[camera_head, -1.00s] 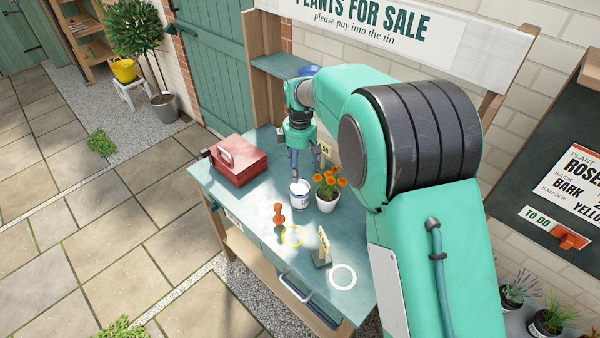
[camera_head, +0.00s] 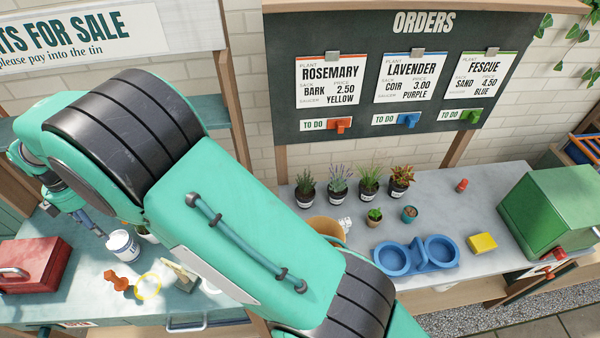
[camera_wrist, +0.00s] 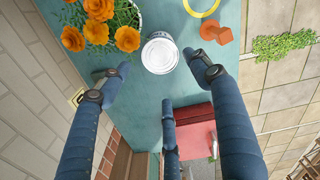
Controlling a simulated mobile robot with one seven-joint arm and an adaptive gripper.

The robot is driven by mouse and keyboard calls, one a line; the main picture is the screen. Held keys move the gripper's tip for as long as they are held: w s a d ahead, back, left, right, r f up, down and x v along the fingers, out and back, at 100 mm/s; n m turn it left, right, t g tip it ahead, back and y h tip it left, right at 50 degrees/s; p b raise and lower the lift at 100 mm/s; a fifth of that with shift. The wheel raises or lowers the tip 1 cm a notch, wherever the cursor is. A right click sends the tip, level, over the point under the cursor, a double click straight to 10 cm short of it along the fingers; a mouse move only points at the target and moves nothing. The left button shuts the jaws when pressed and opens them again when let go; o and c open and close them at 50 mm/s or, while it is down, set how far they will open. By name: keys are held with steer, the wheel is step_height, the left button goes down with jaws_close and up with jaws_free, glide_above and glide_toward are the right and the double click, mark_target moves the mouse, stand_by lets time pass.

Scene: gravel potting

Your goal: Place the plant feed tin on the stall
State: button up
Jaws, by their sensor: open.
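The plant feed tin (camera_head: 122,246), white with a dark label, stands upright on the green-blue stall top (camera_head: 95,300). In the wrist view the tin's pale lid (camera_wrist: 160,54) shows just beyond my fingertips. My gripper (camera_head: 100,231) is close beside and above the tin, partly hidden by my arm in the head view. In the wrist view its blue fingers (camera_wrist: 162,88) are spread wide with nothing between them, and the tin looks apart from them.
A red box (camera_head: 35,266) stands left of the tin. The orange-flowered pot (camera_wrist: 103,28) is close beside the tin. A grey bench (camera_head: 450,205) with potted plants and blue saucers (camera_head: 393,259) is at the right.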

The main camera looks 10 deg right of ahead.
steer(key=w+d+r+m+t+y, duration=0.1)
steer(key=w+d+r+m, duration=0.25)
steer(key=d+r, duration=0.55)
steer(key=w+d+r+m, duration=0.2)
steer(key=w+d+r, duration=0.2)
steer(key=d+r, duration=0.5)
steer(key=s+d+r+m+t, duration=0.1)
steer(key=d+r+m, duration=0.25)
steer(key=d, duration=0.85)
steer(key=s+d+r+m, duration=0.15)
steer(key=d+r, duration=0.25)
steer(key=d, duration=0.7)
steer(key=s+d+r+m+t, duration=0.1)
steer(key=s+d+r+m, duration=0.2)
steer(key=d, duration=0.6)
steer(key=s+d+r+m+t, duration=0.1)
steer(key=s+d+m, duration=0.3)
steer(key=d, duration=0.5)
steer(key=s+d+f+m, duration=0.1)
steer(key=s+d+m, duration=0.2)
steer(key=s+d, duration=0.3)
steer(key=s+d+f+m+t+h, duration=0.1)
steer(key=s+d+f+m, duration=0.1)
steer(key=s+d, duration=0.5)
steer(key=s+m, duration=0.1)
steer(key=s, duration=0.2)
steer(key=shift+f+t, duration=0.3)
steer(key=shift+s, duration=0.1)
